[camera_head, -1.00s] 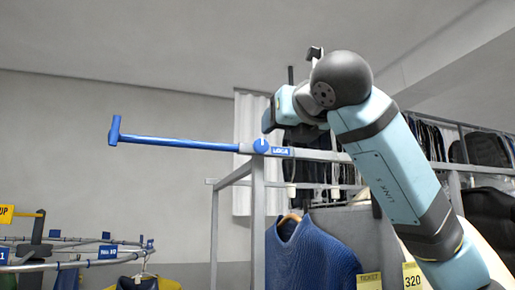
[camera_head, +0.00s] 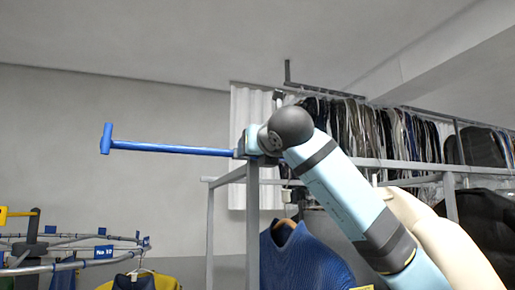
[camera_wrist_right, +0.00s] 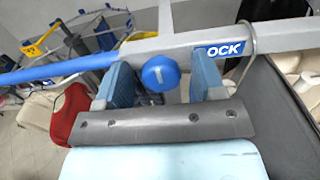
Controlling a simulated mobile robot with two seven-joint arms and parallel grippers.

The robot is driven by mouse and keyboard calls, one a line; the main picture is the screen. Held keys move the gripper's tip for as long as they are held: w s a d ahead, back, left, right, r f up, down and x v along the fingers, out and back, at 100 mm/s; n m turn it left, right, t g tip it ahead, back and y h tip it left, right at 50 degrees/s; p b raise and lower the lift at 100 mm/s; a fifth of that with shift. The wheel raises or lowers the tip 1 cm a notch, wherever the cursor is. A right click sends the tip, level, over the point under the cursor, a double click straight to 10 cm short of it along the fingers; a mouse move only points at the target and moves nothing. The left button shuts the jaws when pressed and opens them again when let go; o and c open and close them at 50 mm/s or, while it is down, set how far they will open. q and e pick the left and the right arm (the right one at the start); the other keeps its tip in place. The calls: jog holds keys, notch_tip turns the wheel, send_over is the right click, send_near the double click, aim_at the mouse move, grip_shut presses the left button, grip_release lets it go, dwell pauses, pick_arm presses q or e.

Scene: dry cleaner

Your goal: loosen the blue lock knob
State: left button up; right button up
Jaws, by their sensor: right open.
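The blue lock knob (camera_wrist_right: 160,73) is round with a pale line on its face. It sits on a grey rail beside a blue label reading "OCK" in the right wrist view. My right gripper (camera_wrist_right: 160,84) is open, with one blue-grey finger on each side of the knob and visible gaps between. In the head view my right arm covers the knob. The blue bar (camera_head: 175,149) with a T-shaped end reaches left from the rail. It also shows in the right wrist view (camera_wrist_right: 62,71). My left gripper is not in view.
A grey rack frame (camera_head: 252,225) stands under the rail, with a blue sweater (camera_head: 300,255) hanging beside it. A curved rail with blue tags (camera_head: 103,251) is at lower left. Dark garments (camera_head: 375,125) hang behind. A red item (camera_wrist_right: 72,115) is below in the wrist view.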

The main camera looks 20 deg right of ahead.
jog(key=c, duration=0.9)
jog(key=shift+n, duration=0.3)
jog(key=shift+a+f+n+b, duration=0.1)
jog(key=shift+n+b, duration=0.9)
jog(key=shift+n, duration=3.25)
jog(key=shift+f+n+b, duration=0.1)
jog(key=shift+n+b, duration=0.85)
jog(key=shift+n, duration=3.3)
